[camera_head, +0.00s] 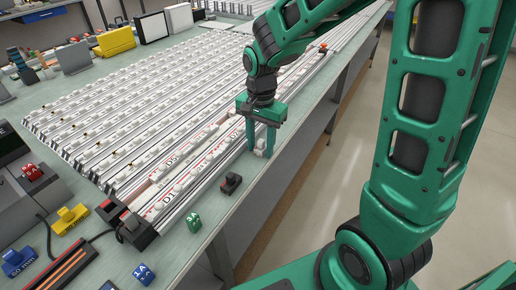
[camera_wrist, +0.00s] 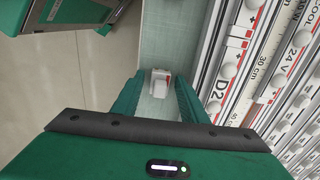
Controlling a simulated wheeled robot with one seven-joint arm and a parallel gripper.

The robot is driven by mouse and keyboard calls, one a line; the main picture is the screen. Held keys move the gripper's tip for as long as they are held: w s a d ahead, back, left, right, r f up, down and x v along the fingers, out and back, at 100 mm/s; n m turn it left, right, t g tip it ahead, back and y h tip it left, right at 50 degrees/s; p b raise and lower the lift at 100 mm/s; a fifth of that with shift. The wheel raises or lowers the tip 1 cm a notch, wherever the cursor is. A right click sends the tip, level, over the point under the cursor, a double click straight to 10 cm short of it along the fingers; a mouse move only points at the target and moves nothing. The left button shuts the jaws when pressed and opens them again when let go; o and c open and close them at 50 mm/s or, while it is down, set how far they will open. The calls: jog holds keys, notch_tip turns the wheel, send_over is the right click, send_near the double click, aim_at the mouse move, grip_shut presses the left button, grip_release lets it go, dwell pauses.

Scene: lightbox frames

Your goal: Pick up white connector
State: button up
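A small white connector (camera_wrist: 160,83) with a reddish edge lies on the greenish bench top in the wrist view. It sits between the two fingers of my gripper (camera_wrist: 158,77), with a gap visible on each side. In the head view, my gripper (camera_head: 260,152) points down at the bench's right edge, its green fingers apart. A bit of the white connector (camera_head: 261,142) shows between them, and the rest is hidden. The gripper is open, and I cannot tell the exact height of the fingertips over the bench.
Long rails of white parts (camera_head: 150,115) fill the bench left of my gripper, with labelled strips closest. A dark red-and-black block (camera_head: 231,183) and a green block (camera_head: 193,222) stand on the bench nearer me. The bench edge drops to the floor on the right.

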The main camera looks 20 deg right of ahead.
jog(key=c, duration=0.8)
jog(key=shift+r, duration=0.15)
